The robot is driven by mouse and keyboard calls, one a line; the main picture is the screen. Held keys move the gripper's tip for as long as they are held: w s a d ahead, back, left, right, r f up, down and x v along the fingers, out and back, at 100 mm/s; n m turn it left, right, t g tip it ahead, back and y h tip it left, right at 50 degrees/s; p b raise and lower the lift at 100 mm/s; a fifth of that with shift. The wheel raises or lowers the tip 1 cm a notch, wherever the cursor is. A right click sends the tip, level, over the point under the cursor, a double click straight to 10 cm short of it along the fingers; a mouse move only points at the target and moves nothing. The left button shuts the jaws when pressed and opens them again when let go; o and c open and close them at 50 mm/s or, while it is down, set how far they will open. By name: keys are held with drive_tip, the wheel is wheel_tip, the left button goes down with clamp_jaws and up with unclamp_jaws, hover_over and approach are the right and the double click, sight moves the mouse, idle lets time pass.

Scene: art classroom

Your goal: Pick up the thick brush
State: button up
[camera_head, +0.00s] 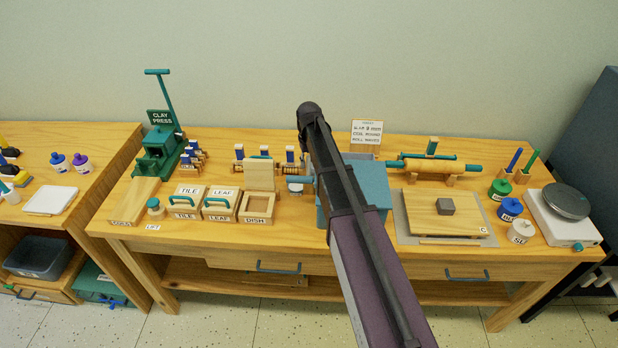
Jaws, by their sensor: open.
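Two upright handles stand in small wooden holders at the right back of the table: a blue handle (515,158) and a green handle (531,161). They may be brushes, but their ends are too small to read, and I cannot tell which is thicker. No brush is plainly identifiable. My arm reaches up from the bottom middle, across the table, to a dark rounded joint near the wall. My gripper's fingers do not show; nothing is seen held.
The wooden table (370,259) is crowded. A green clay press (158,150) stands at left, a blue bin (374,185) behind my arm, a board (440,214) right of it. Jars (510,209) and a wheel (566,202) stand at right. A tan roller (435,166) lies behind.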

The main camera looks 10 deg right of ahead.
drive_tip(key=shift+c, duration=0.2)
clamp_jaws()
drive_tip(key=shift+r, duration=0.15)
idle(0.3)
wheel_tip(320, 180, up, 10)
drive_tip(key=p, duration=1)
idle(0.6)
